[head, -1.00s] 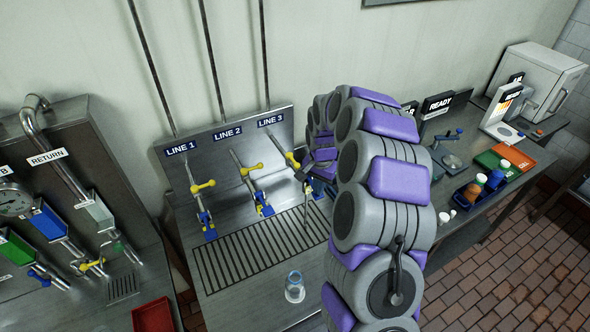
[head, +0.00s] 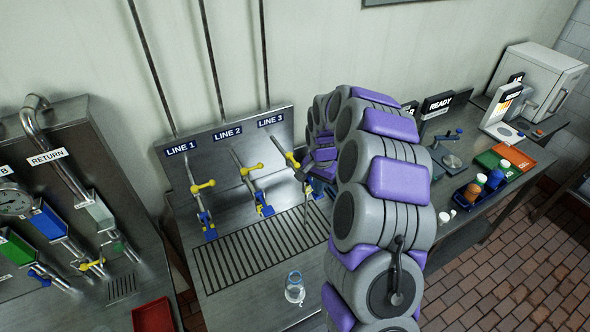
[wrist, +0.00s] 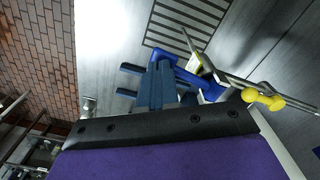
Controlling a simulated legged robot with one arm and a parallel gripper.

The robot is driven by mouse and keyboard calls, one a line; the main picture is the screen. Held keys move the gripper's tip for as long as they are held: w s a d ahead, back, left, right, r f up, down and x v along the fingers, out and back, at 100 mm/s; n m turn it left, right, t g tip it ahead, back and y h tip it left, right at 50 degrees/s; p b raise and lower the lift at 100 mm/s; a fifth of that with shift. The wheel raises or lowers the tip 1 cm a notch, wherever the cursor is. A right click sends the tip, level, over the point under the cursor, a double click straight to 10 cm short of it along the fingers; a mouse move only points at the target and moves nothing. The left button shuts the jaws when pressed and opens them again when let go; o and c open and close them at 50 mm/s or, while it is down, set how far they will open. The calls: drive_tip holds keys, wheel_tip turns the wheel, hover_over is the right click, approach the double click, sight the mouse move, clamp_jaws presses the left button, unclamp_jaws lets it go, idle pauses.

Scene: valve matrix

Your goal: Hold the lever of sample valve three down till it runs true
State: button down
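The line 3 valve (head: 292,159), with a yellow handle on a slanted metal pipe, is at the right of the sample panel. Its lower part is partly hidden by my arm in the head view. In the wrist view its yellow handle (wrist: 262,99) is at the right and a blue lever (wrist: 205,83) is near the middle. My gripper (head: 314,182) is at the lower end of this valve. Its dark blue fingers (wrist: 153,88) are right beside the blue lever and seem to touch it; their opening is unclear. The outlet and any flow cannot be made out.
The line 1 valve (head: 203,187) and line 2 valve (head: 252,172) stand to the left. A slotted drain grate (head: 240,256) lies below them, with a clear cup (head: 295,288) in front. A red tray (head: 153,315) is at the lower left. Bottles (head: 480,182) stand at the right.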

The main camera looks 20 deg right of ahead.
idle(0.3)
drive_tip(key=shift+r+p, duration=0.3)
drive_tip(key=shift+r, duration=2.2)
drive_tip(key=shift+a, duration=0.1)
drive_tip(key=shift+s+a+r+b, duration=0.1)
drive_tip(key=shift+s+a+b, duration=0.1)
drive_tip(key=shift+s+b, duration=0.1)
drive_tip(key=s+a+r+n+b, duration=0.1)
drive_tip(key=s+a+n+b, duration=0.6)
drive_tip(key=s, duration=0.8)
drive_tip(key=s+a+f+n+b, duration=0.1)
drive_tip(key=s+f+b, duration=0.1)
drive_tip(key=s, duration=0.6)
drive_tip(key=s+a+f+n+g+b, duration=0.1)
drive_tip(key=s+f+b, duration=0.2)
drive_tip(key=s, duration=0.5)
drive_tip(key=s+a+f+b, duration=0.2)
drive_tip(key=s+b, duration=0.3)
drive_tip(key=s, duration=0.3)
drive_tip(key=shift+s+f+n+g, duration=0.25)
drive_tip(key=shift+f+n+g, duration=0.1)
drive_tip(key=shift+n+g, duration=0.05)
